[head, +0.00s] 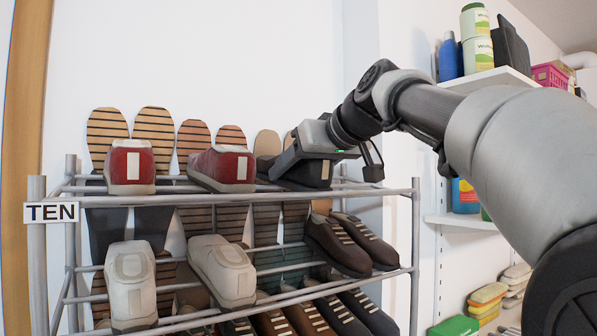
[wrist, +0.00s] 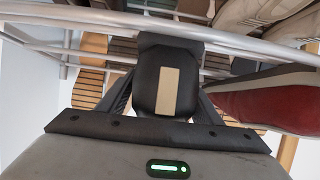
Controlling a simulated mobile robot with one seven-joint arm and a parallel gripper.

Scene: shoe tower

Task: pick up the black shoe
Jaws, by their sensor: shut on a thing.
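The black shoe (head: 324,173) is at the right end of the top shelf of the rack, with its heel and a pale patch facing the front. My gripper (head: 292,163) reaches over it from the right and is shut on it. In the wrist view the black shoe (wrist: 155,98) sits between my two fingers (wrist: 167,90), one along each side. Its toe is hidden. Whether it is clear of the shelf bars, I cannot tell.
A red shoe (head: 222,167) stands just left of the black one, and another red shoe (head: 130,168) is farther left. The metal rack (head: 415,220) holds several shoes on lower levels. Wall shelves (head: 490,78) with bottles are at right.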

